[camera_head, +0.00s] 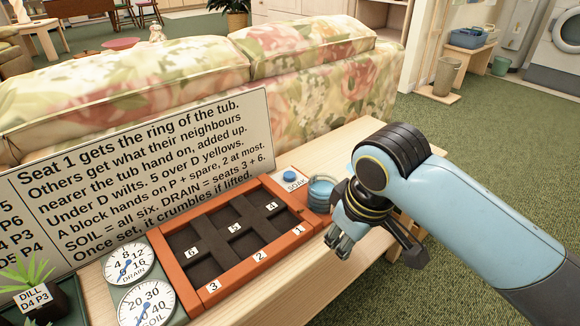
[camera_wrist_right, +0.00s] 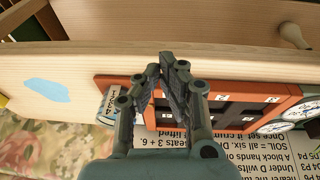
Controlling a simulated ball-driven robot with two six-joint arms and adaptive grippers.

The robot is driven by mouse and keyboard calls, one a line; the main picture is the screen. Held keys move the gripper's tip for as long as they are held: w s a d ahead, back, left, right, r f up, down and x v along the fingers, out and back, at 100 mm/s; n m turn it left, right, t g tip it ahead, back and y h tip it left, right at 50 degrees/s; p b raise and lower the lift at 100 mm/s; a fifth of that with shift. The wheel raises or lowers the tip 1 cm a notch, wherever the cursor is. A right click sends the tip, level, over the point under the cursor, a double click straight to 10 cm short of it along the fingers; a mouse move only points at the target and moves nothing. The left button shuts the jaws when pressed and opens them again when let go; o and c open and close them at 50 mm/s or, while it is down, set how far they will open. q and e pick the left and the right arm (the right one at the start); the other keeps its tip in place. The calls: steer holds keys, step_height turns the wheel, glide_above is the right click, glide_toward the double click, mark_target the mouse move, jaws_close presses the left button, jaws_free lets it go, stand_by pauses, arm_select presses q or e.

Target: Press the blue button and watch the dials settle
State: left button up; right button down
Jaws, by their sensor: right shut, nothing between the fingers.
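The blue button (camera_head: 289,175) sits on a white plate marked SOAK, just behind the right end of the orange planter tray (camera_head: 262,271). The DRAIN dial (camera_head: 129,263) and the SOIL dial (camera_head: 146,304) stand at the tray's left, each with a blue pointer near its lower left. My right gripper (camera_head: 343,250) is shut and empty, fingers pointing down over the table in front of the tray's right end, apart from the button. Its closed fingers also show in the right wrist view (camera_wrist_right: 168,62). My left gripper is not in view.
The tray has dark, empty numbered compartments. A small tub of blue liquid (camera_head: 320,190) stands beside the button, close to my right wrist. A lettered sign (camera_head: 140,170) stands behind the tray, and a DILL plant (camera_head: 40,292) at the left. A floral sofa (camera_head: 200,80) lies behind.

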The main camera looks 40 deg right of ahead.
mark_target(290, 172)
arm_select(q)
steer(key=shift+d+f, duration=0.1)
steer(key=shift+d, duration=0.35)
arm_select(e)
steer(key=w+d+r, duration=0.2)
steer(key=w+r, duration=0.1)
steer(key=w, duration=0.4)
steer(key=w+d+r, duration=0.3)
steer(key=w+r, duration=0.1)
steer(key=w, duration=0.4)
steer(key=w+d+r, duration=0.2)
steer(key=w+r, duration=0.2)
steer(key=w, duration=0.4)
steer(key=shift+d+r+t+y, duration=0.2)
steer(key=shift+d+t+y, duration=0.1)
steer(key=shift+y, duration=0.1)
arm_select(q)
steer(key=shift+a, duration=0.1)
arm_select(e)
steer(key=shift+m, duration=0.3)
